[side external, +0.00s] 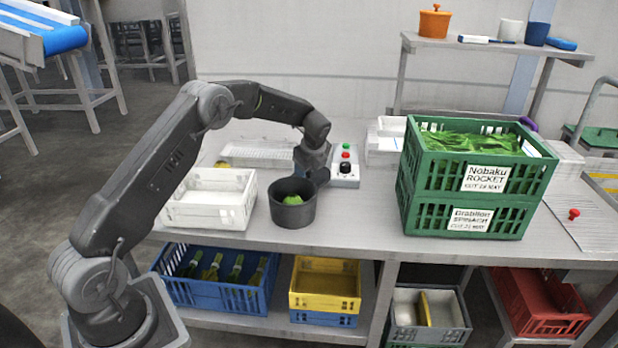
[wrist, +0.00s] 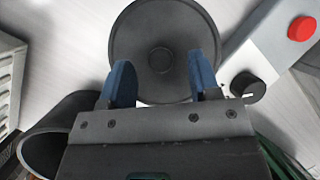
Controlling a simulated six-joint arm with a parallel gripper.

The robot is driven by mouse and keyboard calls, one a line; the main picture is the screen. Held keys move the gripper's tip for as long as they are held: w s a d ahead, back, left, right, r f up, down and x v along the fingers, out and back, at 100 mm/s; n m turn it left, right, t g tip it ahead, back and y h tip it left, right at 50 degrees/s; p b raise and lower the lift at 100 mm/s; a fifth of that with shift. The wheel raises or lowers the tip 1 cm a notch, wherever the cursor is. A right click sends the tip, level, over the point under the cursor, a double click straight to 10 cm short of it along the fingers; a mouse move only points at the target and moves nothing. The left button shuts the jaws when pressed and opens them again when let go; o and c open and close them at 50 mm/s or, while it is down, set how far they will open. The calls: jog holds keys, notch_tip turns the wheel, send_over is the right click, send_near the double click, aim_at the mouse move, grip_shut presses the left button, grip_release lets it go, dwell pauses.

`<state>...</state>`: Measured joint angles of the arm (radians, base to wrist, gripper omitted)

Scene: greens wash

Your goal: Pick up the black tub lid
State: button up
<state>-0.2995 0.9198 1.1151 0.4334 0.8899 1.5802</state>
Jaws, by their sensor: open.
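The black tub lid (wrist: 162,25) is a round dark disc with a small raised centre, at the top middle of the wrist view. My gripper (wrist: 162,68) is open, with its two blue fingers over the left and right parts of the lid's near half. Nothing is held between them. I cannot tell the height gap to the lid. In the side view my gripper (side external: 312,172) is right beside the black tub (side external: 291,214), which holds something green. The tub's dark wall also shows at lower left in the wrist view (wrist: 45,140). The lid is not clear in the side view.
A control box (side external: 345,172) with a red button and black knob stands close to the right of my gripper. A white crate (side external: 208,216) is left of the tub. Stacked green crates (side external: 420,210) of leaves stand to the right. Bare bench lies in front of the tub.

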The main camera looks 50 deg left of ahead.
jog(key=shift+w+a+f, duration=0.15)
jog(key=shift+a+f, duration=0.1)
jog(key=shift+f, duration=0.35)
jog(key=shift+c, duration=0.4)
jog(key=c, duration=0.9)
